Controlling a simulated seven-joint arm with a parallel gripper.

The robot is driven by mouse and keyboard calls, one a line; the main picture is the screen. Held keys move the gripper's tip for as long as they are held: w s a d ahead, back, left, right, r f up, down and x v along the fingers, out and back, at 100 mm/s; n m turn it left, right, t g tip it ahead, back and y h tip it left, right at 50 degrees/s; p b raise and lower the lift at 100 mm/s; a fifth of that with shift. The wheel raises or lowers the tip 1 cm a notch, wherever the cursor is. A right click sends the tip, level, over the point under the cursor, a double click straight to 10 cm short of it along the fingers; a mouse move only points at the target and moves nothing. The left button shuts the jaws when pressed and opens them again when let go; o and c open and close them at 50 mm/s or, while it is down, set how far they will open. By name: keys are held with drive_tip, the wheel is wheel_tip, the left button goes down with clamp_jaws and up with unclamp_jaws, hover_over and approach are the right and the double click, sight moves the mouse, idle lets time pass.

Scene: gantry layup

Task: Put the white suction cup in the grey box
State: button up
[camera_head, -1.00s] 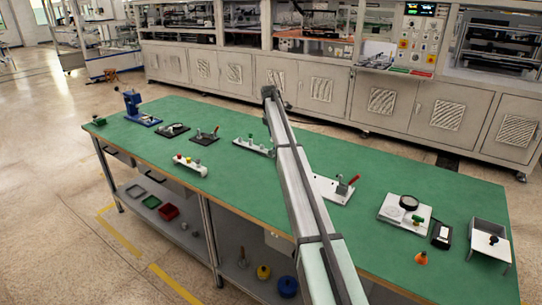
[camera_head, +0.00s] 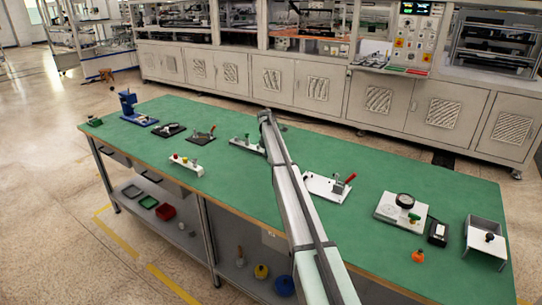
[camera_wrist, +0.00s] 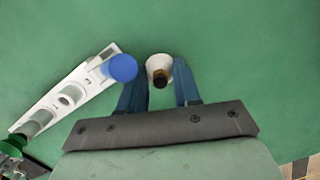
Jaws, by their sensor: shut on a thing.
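The white suction cup (camera_wrist: 158,66) is between the blue fingers of my gripper (camera_wrist: 160,85) in the wrist view. The gripper is shut on it, with its dark brass-like fitting facing the camera and green bench top behind it. In the head view my arm hides the gripper and the cup. A small grey box (camera_head: 132,191) is on the lower shelf at the left, beside a green one and a red one. A larger grey open bin (camera_head: 486,225) with a dark knobbed piece in it stands at the bench's right end.
A white rack (camera_wrist: 88,77) with a blue cup (camera_wrist: 123,67) lies just left of the fingers. In the head view, another rack (camera_head: 186,165), a white plate with a red-handled clamp (camera_head: 328,186) and an orange piece (camera_head: 418,256) stand on the green bench. Clear bench lies between them.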

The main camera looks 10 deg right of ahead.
sight(268, 161)
drive_tip(key=shift+f, duration=0.1)
drive_tip(key=o, duration=0.7)
drive_tip(key=shift+o, duration=0.2)
wheel_tip(268, 161, up, 12)
drive_tip(key=a, duration=0.1)
drive_tip(key=shift+s+a+f, duration=0.25)
drive_tip(key=shift+s+a, duration=0.05)
drive_tip(key=shift+o, duration=0.6)
drive_tip(key=shift+r, duration=0.3)
